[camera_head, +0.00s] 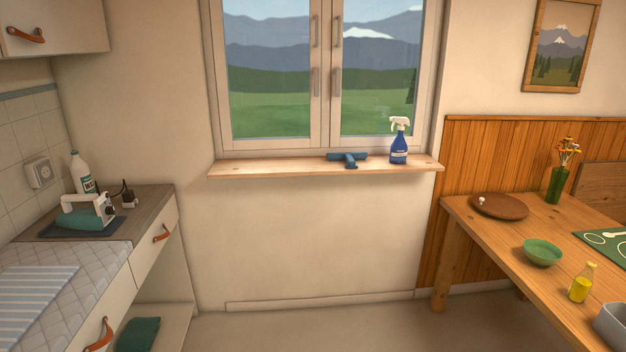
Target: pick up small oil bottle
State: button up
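A small oil bottle (581,283) with yellow liquid stands upright near the left edge of the wooden table (475,223), at the lower right. It is between a green bowl (542,252) and a grey bowl (612,326), apart from the green bowl. My gripper is not in view.
A round brown board (499,206) and a green vase with flowers (557,184) are farther back on the table. A spray bottle (399,145) and a blue squeegee (348,158) sit on the window sill. The middle floor is clear.

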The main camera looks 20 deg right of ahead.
aim_at(582, 284)
jog(key=z, duration=0.2)
jog(key=i, duration=1.2)
jog(key=z, duration=0.25)
